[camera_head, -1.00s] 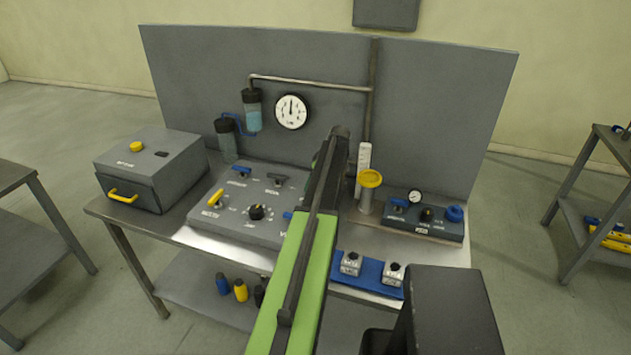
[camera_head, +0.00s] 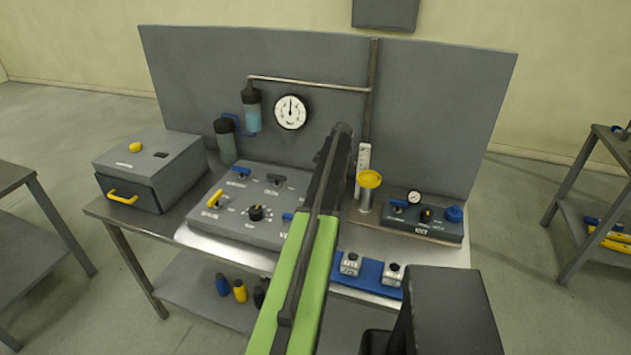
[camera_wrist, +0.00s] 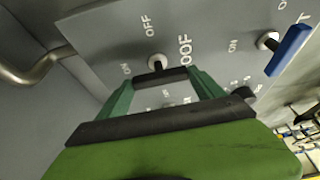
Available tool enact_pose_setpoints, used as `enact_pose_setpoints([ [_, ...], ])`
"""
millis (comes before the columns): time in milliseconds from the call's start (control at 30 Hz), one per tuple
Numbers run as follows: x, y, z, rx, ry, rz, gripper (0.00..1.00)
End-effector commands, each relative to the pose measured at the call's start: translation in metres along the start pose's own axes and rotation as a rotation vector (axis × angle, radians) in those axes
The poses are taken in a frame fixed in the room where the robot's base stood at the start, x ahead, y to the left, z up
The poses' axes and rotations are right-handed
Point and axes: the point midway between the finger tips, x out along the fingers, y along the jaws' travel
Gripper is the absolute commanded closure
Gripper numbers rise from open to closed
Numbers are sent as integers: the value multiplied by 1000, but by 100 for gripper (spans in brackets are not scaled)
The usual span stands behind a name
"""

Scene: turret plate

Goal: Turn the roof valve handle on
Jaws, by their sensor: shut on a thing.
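In the wrist view, the roof valve handle (camera_wrist: 155,64) sits on a grey panel face beside the letters "OOF", with a pale round base and a dark bar. An "OFF" mark is above it and an "ON" mark to its left. My gripper (camera_wrist: 161,77) has its two green fingers on either side of the dark bar and is shut on it. Which mark the handle points to is hard to tell. In the head view my green and black arm hides the gripper and the handle.
A blue handle (camera_wrist: 289,50) stands right of the gripper in the wrist view. In the head view, the grey control panel (camera_head: 232,228) has other handles and a dial. A yellow-topped valve (camera_head: 369,180) and a small gauge panel (camera_head: 423,224) stand right of my arm.

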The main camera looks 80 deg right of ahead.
Motion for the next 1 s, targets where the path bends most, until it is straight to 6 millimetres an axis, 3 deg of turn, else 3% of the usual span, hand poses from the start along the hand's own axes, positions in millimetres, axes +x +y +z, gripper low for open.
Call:
enact_pose_setpoints([
  [67, -1, 1, 3, 0, -4, 3, 63],
  [100, -1, 1, 3, 1, -4, 3, 19],
  [233, -1, 1, 2, 1, -3, 2, 2],
  [667, -8, 1, 0, 1, -1, 2, 1],
  [867, -42, 0, -2, 2, -1, 2, 1],
  [1000, -76, 0, -4, 1, -1, 2, 1],
])
